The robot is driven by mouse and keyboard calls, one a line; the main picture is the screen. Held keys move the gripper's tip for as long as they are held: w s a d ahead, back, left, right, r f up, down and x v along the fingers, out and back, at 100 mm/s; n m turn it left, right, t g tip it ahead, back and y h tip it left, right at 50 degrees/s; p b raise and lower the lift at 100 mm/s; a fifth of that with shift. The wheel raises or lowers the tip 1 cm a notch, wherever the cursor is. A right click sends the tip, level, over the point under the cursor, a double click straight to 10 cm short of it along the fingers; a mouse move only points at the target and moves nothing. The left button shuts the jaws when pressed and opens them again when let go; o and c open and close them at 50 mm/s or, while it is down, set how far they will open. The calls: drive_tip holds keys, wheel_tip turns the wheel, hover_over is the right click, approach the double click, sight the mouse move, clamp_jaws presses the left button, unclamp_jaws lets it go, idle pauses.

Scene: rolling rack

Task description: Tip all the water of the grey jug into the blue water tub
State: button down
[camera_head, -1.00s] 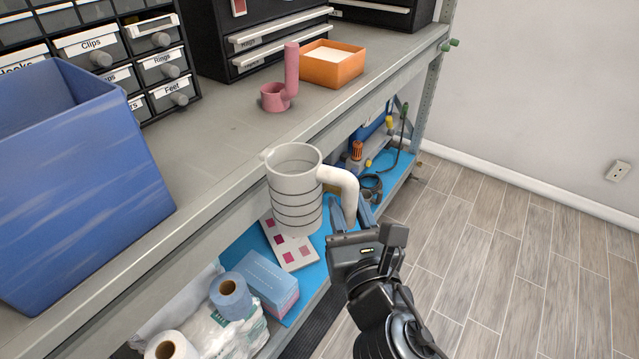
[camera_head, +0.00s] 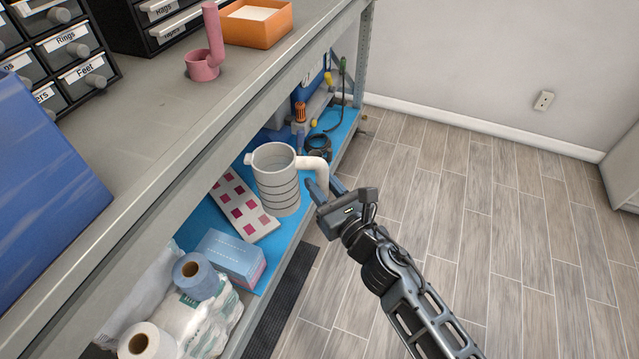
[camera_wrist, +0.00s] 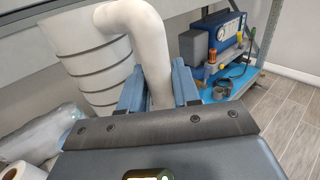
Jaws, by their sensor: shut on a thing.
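The grey jug (camera_head: 277,185) is upright in the head view, off the front edge of the bench and above the lower shelf. My gripper (camera_head: 325,191) is shut on the jug's handle, on the jug's right side. In the wrist view the jug (camera_wrist: 95,62) stands behind its handle, and my gripper (camera_wrist: 158,88) has one blue finger on each side of that handle. I cannot see whether water is in the jug. The blue tub (camera_head: 42,175) stands on the bench top at the far left, cut off by the picture edge. Its inside is hidden.
A pink dipper (camera_head: 207,62) and an orange box (camera_head: 257,24) stand on the bench top (camera_head: 140,130), with drawer cabinets behind. The lower shelf holds paper rolls (camera_head: 197,276), a tissue box (camera_head: 231,258) and tools. The floor at right is clear.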

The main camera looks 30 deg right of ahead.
drive_tip(key=shift+n+y, duration=0.3)
drive_tip(key=shift+y, duration=0.2)
drive_tip(key=d+f, duration=0.2)
drive_tip(key=f, duration=0.1)
drive_tip(key=w+f, duration=0.1)
drive_tip(key=shift+d+f, duration=0.4)
drive_tip(key=shift+w, duration=0.1)
